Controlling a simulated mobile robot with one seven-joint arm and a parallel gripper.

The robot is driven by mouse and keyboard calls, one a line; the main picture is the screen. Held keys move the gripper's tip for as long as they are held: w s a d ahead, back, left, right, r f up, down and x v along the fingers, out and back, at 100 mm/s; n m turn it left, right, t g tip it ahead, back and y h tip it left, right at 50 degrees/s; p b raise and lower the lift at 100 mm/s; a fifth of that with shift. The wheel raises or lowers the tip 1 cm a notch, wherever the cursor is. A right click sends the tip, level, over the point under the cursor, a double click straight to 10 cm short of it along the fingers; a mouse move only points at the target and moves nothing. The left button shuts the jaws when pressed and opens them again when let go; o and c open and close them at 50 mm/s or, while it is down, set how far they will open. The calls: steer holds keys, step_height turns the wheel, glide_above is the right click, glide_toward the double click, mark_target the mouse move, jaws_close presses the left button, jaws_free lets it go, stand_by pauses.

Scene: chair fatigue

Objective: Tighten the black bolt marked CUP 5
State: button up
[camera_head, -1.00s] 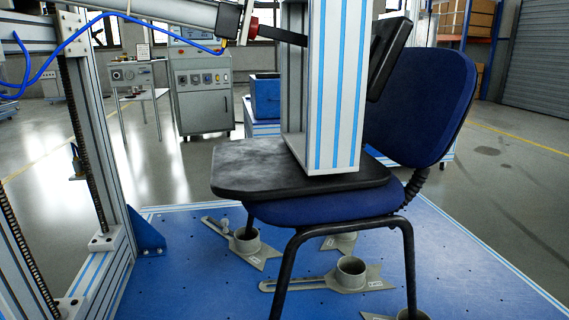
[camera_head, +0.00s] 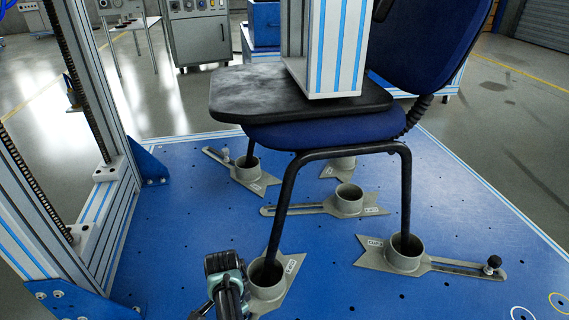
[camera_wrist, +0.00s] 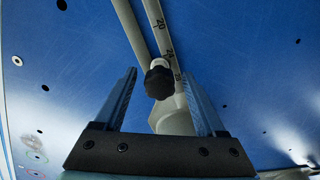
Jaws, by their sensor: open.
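A black bolt (camera_wrist: 159,82) with a round lobed head shows in the wrist view, beside a slotted grey bar (camera_wrist: 150,28) with scale marks. My gripper (camera_wrist: 160,90) is open, with one finger on either side of the bolt head in the picture. I cannot tell whether the fingers touch it. In the head view my arm end (camera_head: 226,285) is beside the front left cup (camera_head: 268,280); its fingertips are not clear. Another black bolt (camera_head: 493,263) sits on the slotted arm of the right cup (camera_head: 404,255). The cup labels are too small to read surely.
A blue chair (camera_head: 325,130) stands with its legs in grey cups on the blue plate (camera_head: 200,230). Other cups (camera_head: 346,200) stand behind. A metal frame (camera_head: 85,170) rises on the left. The plate's front middle is clear.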

stand_by(0.3)
steer(key=n, duration=0.4)
stand_by(0.3)
steer(key=n, duration=0.4)
jaws_close()
steer(key=m, duration=0.3)
steer(key=shift+m, duration=0.4)
